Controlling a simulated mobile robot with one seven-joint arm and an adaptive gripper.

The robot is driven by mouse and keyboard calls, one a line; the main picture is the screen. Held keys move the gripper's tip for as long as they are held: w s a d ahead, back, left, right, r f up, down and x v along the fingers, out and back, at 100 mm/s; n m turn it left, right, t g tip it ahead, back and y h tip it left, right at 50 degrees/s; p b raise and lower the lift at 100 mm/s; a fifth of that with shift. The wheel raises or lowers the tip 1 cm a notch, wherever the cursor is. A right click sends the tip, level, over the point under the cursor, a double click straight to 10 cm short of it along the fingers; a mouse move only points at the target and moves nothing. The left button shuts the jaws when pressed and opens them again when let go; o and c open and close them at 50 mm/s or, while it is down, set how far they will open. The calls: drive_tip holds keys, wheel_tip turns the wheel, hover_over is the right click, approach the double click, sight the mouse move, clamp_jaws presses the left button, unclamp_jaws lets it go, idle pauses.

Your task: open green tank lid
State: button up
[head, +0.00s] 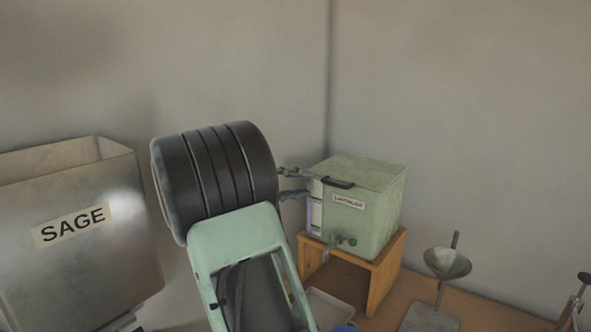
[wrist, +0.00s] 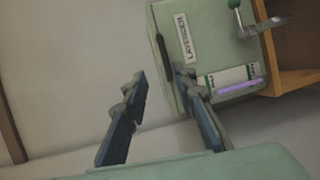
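The green tank (head: 375,222) stands on a wooden stand, with its flat lid (head: 372,172) down on top. A dark bar handle (head: 338,183) is at the lid's front edge. My gripper (head: 305,182) is at the tank's left side, close to the handle, its fingers one above the other. The fingers are apart with nothing held. Whether one touches the tank or handle is unclear.
A metal SAGE container (head: 95,260) stands at left. The wooden stand (head: 388,272) holds the tank. A green-handled tap (head: 345,242) projects from the tank's front. A metal funnel (head: 447,263) stands to the right. A pale tray (head: 330,308) lies below. Walls meet behind the tank.

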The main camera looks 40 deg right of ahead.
sight(332, 185)
drive_tip(key=d+f, duration=0.1)
drive_tip(key=d, duration=0.2)
drive_tip(key=d+p, duration=0.1)
drive_tip(key=d, duration=0.3)
drive_tip(key=s+d+f, duration=0.1)
drive_tip(key=d, duration=0.2)
drive_tip(key=shift+d+f+p, duration=0.3)
drive_tip(key=shift+d+f, duration=0.05)
drive_tip(key=shift+c, duration=0.2)
clamp_jaws()
